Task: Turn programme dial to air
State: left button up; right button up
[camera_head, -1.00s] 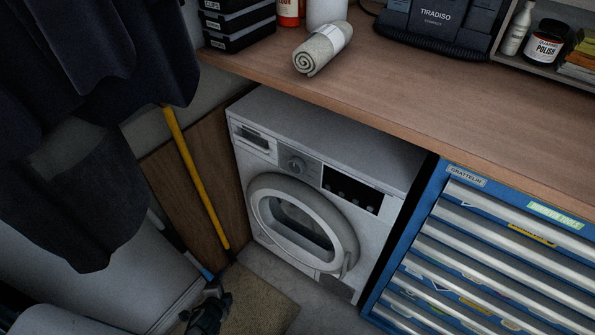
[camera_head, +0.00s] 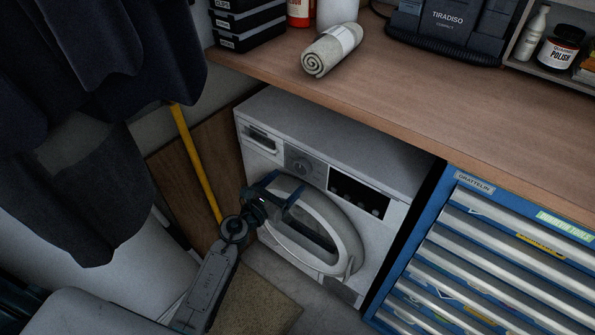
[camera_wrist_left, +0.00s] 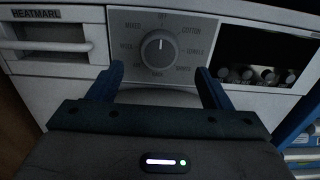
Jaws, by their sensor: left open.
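The programme dial (camera_head: 299,163) is a round grey knob on the front panel of the white dryer (camera_head: 325,133). In the left wrist view the dial (camera_wrist_left: 158,48) faces me, ringed by printed labels such as MIXED and COTTON; its pale mark points roughly up. The lower labels are too dim to read surely. My left gripper (camera_head: 287,186) is open and empty in front of the dryer, just below the dial. In the left wrist view its fingers (camera_wrist_left: 160,72) stand apart, below and to either side of the dial, not touching it. My right gripper is not in view.
The round dryer door (camera_head: 343,235) lies below the dial, partly behind my left arm. A wooden worktop (camera_head: 420,95) overhangs the dryer. A blue tool chest (camera_head: 440,215) stands right. A yellow pole (camera_head: 196,165) and dark hanging clothes (camera_head: 90,190) are left.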

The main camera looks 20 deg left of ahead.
aim_at(300, 169)
pick_arm(q)
jog(key=x, duration=0.5)
jog(key=shift+w+d, duration=0.15)
jog(key=shift+w, duration=0.2)
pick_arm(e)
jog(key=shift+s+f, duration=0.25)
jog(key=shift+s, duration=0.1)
pick_arm(q)
jog(key=c, duration=1)
jog(key=shift+o, duration=0.2)
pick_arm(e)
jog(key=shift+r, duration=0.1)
